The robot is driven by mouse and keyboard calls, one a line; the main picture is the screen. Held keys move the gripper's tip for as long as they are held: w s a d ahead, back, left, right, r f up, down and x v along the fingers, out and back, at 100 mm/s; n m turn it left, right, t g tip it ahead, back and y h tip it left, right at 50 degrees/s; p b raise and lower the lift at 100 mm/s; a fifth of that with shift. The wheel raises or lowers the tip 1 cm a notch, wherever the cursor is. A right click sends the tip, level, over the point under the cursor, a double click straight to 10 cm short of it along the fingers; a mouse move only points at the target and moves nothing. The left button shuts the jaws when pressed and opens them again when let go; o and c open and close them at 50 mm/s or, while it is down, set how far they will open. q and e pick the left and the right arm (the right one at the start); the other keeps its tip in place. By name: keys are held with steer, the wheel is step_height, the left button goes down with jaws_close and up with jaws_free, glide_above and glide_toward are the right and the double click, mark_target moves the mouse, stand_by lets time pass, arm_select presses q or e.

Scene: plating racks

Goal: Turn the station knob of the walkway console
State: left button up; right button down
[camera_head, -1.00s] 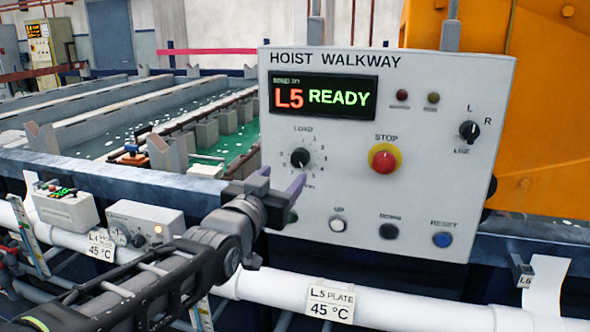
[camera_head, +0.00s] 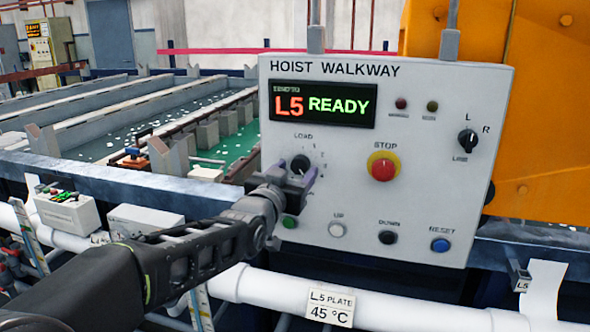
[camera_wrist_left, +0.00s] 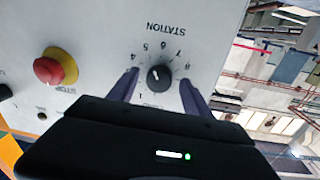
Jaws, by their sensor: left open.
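The walkway console (camera_head: 345,215) is a pale panel headed HOIST WALKWAY, and its display (camera_head: 322,104) reads L5 READY. The station knob (camera_head: 300,164) is small, black and round, within a dial of marks. In the left wrist view the knob (camera_wrist_left: 159,78) shows below the upside-down word STATION. My left gripper (camera_head: 292,178) is at the panel just below the knob in the head view. In the left wrist view its two open fingers (camera_wrist_left: 158,92) lie on either side of the knob, with gaps between. My right gripper is not in view.
A red STOP button (camera_head: 382,168) on a yellow collar is right of the knob. Green, UP (camera_head: 337,230), DOWN (camera_head: 388,237) and blue RESET (camera_head: 440,245) buttons line the lower panel. A selector switch (camera_head: 467,140) is at upper right. A white pipe (camera_head: 400,312) runs below.

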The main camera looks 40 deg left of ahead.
arm_select(q)
steer(key=shift+c, duration=0.4)
jaws_close()
